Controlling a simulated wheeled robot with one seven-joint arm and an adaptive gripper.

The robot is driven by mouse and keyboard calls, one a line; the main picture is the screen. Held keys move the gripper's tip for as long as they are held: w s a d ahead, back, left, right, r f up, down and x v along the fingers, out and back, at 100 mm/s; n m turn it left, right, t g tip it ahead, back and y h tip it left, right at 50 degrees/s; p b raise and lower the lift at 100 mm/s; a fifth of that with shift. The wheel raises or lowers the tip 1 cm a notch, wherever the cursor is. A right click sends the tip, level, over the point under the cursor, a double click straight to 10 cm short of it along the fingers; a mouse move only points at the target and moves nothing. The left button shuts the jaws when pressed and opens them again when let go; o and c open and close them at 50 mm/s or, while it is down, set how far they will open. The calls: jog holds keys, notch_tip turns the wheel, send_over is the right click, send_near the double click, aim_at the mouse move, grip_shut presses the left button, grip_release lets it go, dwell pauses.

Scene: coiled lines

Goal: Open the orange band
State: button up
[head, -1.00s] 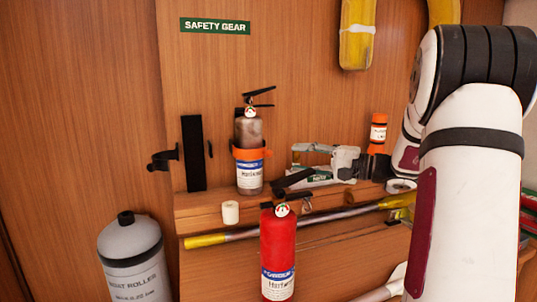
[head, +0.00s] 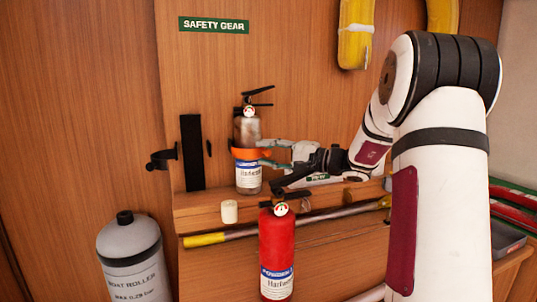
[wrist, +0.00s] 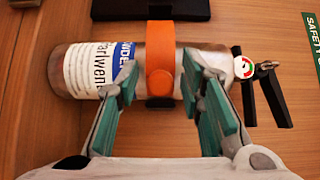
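The orange band (head: 243,153) wraps around the worn silver fire extinguisher (head: 247,130), which stands upright on the shelf against the wooden panel. The band looks closed. My gripper (head: 268,152) reaches in from the right at band height. In the wrist view my gripper (wrist: 162,88) is open, its green-padded fingers on either side of the button. I cannot tell whether they touch the band.
A red extinguisher (head: 277,250) stands in front, below my gripper. A white roll (head: 229,211) sits on the shelf (head: 200,222), with a yellow-ended pole (head: 205,240) below. A black strip (head: 193,153) and an empty black clip (head: 161,158) are left of the band. A grey boat roller (head: 132,262) stands lower left.

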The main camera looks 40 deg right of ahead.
grip_shut()
jog(key=shift+s+a+m+h+b, duration=0.1)
jog(key=shift+a+m+h+b, duration=0.25)
jog(key=shift+h+b, duration=0.2)
jog(key=shift+s+a+m+t+h+b, duration=0.3)
jog(key=shift+m+t+h+b, duration=0.2)
jog(key=shift+h+b, duration=0.15)
jog(key=shift+o, duration=1.3)
grip_release()
